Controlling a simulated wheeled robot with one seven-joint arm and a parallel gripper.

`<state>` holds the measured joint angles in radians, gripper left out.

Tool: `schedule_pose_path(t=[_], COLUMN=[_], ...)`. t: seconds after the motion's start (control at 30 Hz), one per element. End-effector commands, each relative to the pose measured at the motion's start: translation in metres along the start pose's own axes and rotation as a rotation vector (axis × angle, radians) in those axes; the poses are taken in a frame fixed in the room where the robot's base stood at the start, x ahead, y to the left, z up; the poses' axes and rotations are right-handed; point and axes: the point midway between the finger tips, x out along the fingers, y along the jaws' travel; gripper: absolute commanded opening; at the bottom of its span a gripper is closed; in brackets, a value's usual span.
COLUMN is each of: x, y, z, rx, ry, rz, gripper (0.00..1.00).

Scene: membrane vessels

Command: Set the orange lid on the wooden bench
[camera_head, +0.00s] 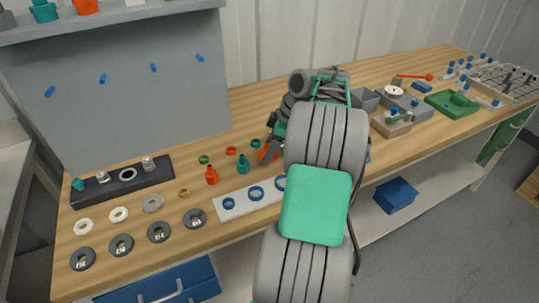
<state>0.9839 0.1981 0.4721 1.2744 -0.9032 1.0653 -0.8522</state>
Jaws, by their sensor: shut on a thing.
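My gripper (270,147) is low over the wooden bench (262,108), near the middle of the picture. It is shut on an orange piece, which I take for the orange lid (267,154). Only a small part of the lid shows between the fingers, and my arm covers much of the area to its right. I cannot tell whether the lid touches the bench top. An orange ring (231,151) lies on the bench to its left.
A teal bottle (243,165) and an orange bottle (211,176) stand just left of my gripper. A white strip with blue rings (237,203) lies in front. Bare bench lies behind the gripper.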

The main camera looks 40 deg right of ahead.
Motion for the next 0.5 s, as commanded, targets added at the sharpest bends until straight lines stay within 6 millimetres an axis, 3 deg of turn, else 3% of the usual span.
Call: schedule_pose_path(t=[0.1, 0.47, 0.5], x=[0.020, 0.026, 0.026], y=[-0.002, -0.002, -0.002], z=[0.008, 0.010, 0.011], rx=[0.001, 0.000, 0.000], ry=[0.000, 0.000, 0.000], rz=[-0.003, -0.001, -0.001], gripper=[0.20, 0.20, 0.61])
